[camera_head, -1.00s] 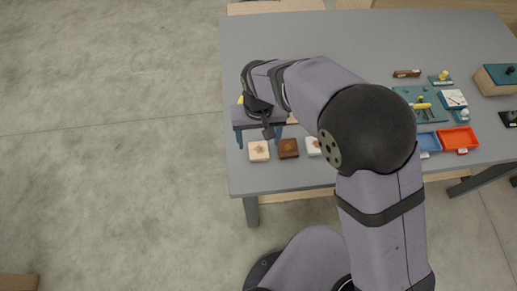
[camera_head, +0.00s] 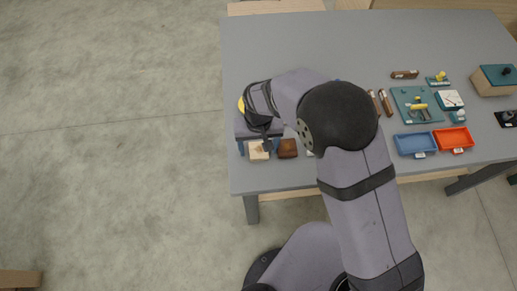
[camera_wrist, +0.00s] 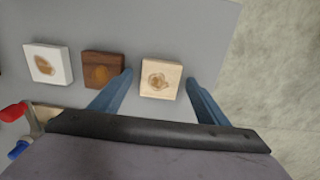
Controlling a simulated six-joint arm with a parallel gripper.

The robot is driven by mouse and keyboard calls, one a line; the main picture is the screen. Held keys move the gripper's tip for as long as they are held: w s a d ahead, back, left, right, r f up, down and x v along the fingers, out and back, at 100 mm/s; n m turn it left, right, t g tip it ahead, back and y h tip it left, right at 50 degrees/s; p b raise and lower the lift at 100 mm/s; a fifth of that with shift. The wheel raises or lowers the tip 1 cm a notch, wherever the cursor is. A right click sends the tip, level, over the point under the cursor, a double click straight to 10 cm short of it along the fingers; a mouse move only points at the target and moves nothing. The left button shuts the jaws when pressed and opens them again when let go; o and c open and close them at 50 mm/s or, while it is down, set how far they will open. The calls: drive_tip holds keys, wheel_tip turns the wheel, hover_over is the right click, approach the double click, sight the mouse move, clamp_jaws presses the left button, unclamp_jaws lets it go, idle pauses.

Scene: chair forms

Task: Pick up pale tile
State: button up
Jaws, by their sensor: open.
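The pale tile (camera_head: 258,152) is a cream square block with a brown swirl, flat on the grey table near its front left edge. In the wrist view the pale tile (camera_wrist: 160,80) lies between the two blue fingers of my gripper (camera_wrist: 159,75). The fingers are wide apart, with a gap to the tile on each side; their height above the table is hard to tell. In the head view my gripper (camera_head: 260,146) is over the tile and hides part of it.
A dark brown tile (camera_wrist: 102,67) sits close beside the left finger, and a white tile (camera_wrist: 48,64) lies farther left. Red-tipped (camera_wrist: 13,111) and blue-tipped items show at the lower left. Blue (camera_head: 415,144) and orange (camera_head: 454,139) trays stand on the right of the table.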

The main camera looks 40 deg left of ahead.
sight(259, 149)
drive_tip(key=c, duration=1.2)
drive_tip(key=shift+r, duration=0.1)
wheel_tip(259, 149, up, 10)
drive_tip(key=shift+w+b, duration=0.1)
drive_tip(key=shift+b, duration=1.1)
drive_tip(key=w+p, duration=0.2)
drive_tip(key=w, duration=0.5)
drive_tip(key=w+f+p, duration=0.1)
drive_tip(key=w, duration=0.5)
drive_tip(key=w+f+p, duration=0.1)
drive_tip(key=w+p, duration=0.1)
drive_tip(key=w, duration=0.5)
drive_tip(key=shift+w+d+f+p, duration=0.1)
drive_tip(key=shift+w+d+p, duration=0.1)
drive_tip(key=shift+w+p, duration=0.1)
